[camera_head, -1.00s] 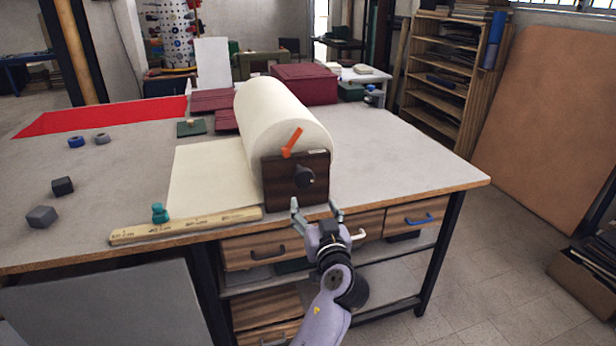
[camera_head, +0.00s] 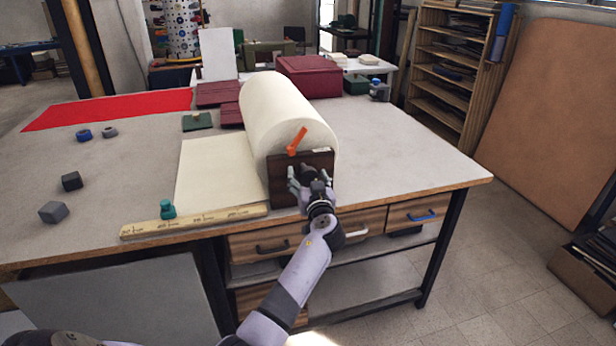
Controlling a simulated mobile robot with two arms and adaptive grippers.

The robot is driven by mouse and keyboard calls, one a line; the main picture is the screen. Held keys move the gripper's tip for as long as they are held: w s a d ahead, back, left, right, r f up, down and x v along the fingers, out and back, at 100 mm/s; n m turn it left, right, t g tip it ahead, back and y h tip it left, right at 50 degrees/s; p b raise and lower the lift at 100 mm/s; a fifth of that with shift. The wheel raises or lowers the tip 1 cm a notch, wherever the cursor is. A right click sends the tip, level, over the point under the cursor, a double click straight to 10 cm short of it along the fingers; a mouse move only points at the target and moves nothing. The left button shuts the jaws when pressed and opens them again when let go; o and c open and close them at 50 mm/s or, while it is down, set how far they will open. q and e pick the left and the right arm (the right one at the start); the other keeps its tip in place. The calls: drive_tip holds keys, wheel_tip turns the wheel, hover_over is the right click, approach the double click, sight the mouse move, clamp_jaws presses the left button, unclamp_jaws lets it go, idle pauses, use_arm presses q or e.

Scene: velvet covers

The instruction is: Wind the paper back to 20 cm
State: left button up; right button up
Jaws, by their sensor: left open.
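A thick cream paper roll (camera_head: 283,112) lies on the table, with a dark wooden end block (camera_head: 283,190) at its near end. An orange lever (camera_head: 297,141) sits on the block's top, tilted. A flat cream sheet (camera_head: 215,172) runs left from the roll; its left edge ends close to a teal peg (camera_head: 168,210) on the wooden ruler (camera_head: 195,221). The ruler's marks are too small to read surely. My left gripper (camera_head: 306,176) is open in front of the block, its fingers around the dark knob's place; the knob is mostly hidden. My right gripper is not seen.
Blue and grey rings (camera_head: 84,134) and dark blocks (camera_head: 71,181) lie on the left of the table, clear of the sheet. A red cloth (camera_head: 105,108) and dark red pieces lie behind. The table right of the roll is clear. Drawers (camera_head: 265,244) sit below the front edge.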

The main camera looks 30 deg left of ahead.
use_arm(q)
drive_tip(key=shift+c, duration=0.3)
clamp_jaws()
idle(0.6)
